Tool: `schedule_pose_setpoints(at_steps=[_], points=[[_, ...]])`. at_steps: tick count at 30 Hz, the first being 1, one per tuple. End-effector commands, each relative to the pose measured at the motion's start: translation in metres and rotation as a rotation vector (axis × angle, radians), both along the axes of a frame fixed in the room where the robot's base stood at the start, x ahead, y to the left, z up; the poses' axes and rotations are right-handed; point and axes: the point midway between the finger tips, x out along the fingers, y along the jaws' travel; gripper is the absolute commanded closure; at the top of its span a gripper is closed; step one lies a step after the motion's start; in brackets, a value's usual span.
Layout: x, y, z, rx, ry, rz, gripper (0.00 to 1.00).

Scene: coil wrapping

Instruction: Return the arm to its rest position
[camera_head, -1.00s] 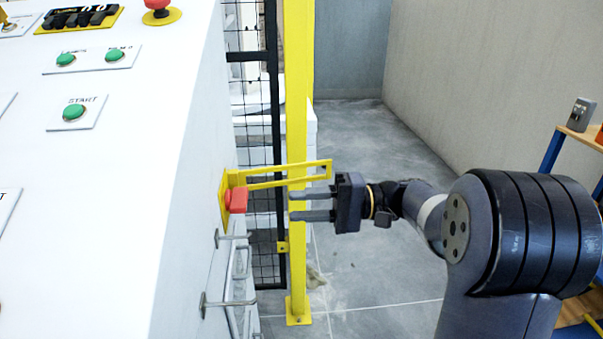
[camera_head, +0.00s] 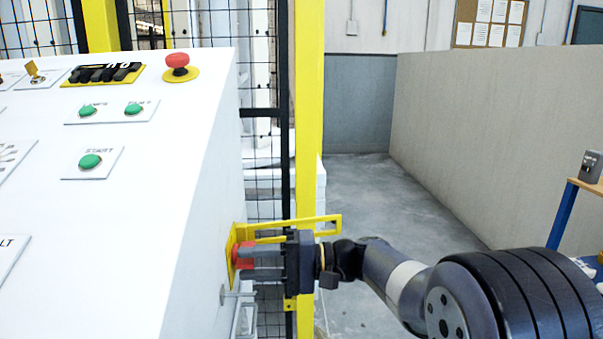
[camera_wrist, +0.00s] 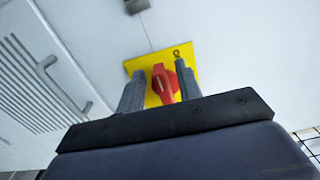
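My gripper (camera_head: 243,260) is at the side of the white cabinet, with its fingers pointing left at a red rotary switch (camera_head: 238,256) on a yellow plate (camera_head: 230,243). In the wrist view, the red switch handle (camera_wrist: 164,86) stands on its yellow plate (camera_wrist: 137,68) between the two grey fingers of my gripper (camera_wrist: 159,70). The fingers are apart, one on each side of the handle, with yellow plate showing in the gaps. My arm reaches in from the lower right, still extended to the switch.
The white control cabinet (camera_head: 150,240) fills the left. A yellow bracket (camera_head: 328,219) juts out just behind my gripper, near a yellow post (camera_head: 309,120) and mesh fence. A metal handle (camera_wrist: 62,85) is beside the switch. Open floor (camera_head: 385,200) lies behind my arm.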

Motion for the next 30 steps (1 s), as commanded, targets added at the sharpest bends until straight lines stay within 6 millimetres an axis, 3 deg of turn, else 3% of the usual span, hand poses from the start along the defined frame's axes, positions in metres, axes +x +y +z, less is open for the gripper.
schedule_pose_setpoints(at_steps=[10,29,30], points=[[0.0,-0.002,-0.003,0.002,-0.027,-0.001,0.66],[0.007,-0.112,0.0,0.001,-0.023,-0.004,0.66],[0.005,-0.1,-0.002,0.0,-0.025,0.004,0.66]])
